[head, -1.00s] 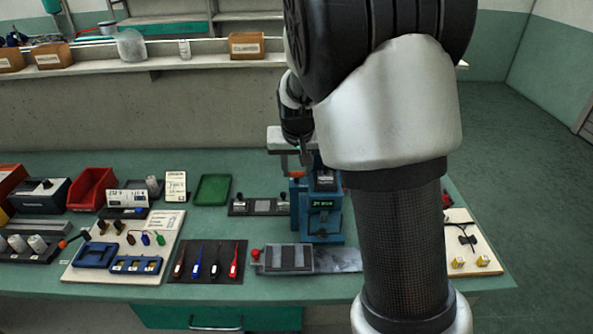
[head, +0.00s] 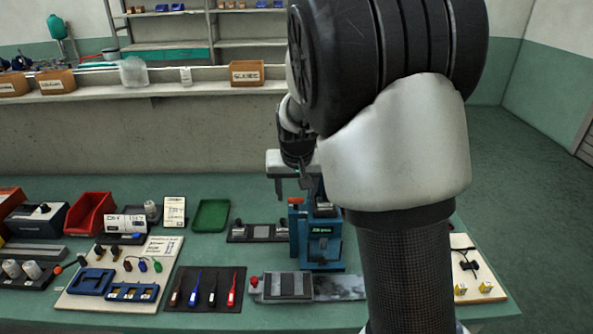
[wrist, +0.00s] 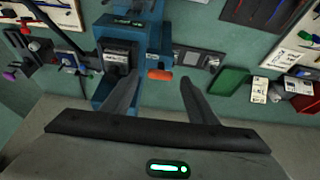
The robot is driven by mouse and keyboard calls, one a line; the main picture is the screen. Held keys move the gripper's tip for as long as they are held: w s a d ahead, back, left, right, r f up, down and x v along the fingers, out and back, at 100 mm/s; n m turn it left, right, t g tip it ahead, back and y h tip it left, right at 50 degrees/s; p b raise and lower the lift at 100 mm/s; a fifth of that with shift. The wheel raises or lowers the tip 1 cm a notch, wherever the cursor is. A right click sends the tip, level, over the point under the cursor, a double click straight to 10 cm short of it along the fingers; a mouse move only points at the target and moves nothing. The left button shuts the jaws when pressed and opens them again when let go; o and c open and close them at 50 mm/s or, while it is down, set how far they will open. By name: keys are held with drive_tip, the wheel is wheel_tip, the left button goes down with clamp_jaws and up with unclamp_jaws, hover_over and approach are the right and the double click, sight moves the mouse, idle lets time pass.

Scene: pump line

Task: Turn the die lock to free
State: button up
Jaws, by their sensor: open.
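A blue press (head: 322,243) with a small lit display stands on the green bench. An orange lever or knob (head: 296,200) sits at its upper left; I take it for the die lock. It also shows in the wrist view (wrist: 160,74), on the press's blue body. My gripper (head: 292,188) is above the press's left side, with its fingers pointing down. In the wrist view my open gripper (wrist: 161,80) has the orange piece between its fingertips in the picture. Nothing is held. I cannot tell the remaining height or whether a finger touches it.
A grey plate with a red knob (head: 290,286) lies in front of the press. A dark fixture (head: 250,232) and a green tray (head: 210,215) are to its left. A tool mat (head: 205,288) lies front left. A white board (head: 473,265) is at right.

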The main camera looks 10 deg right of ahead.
drive_tip(key=p+v, duration=0.1)
drive_tip(key=v, duration=1.5)
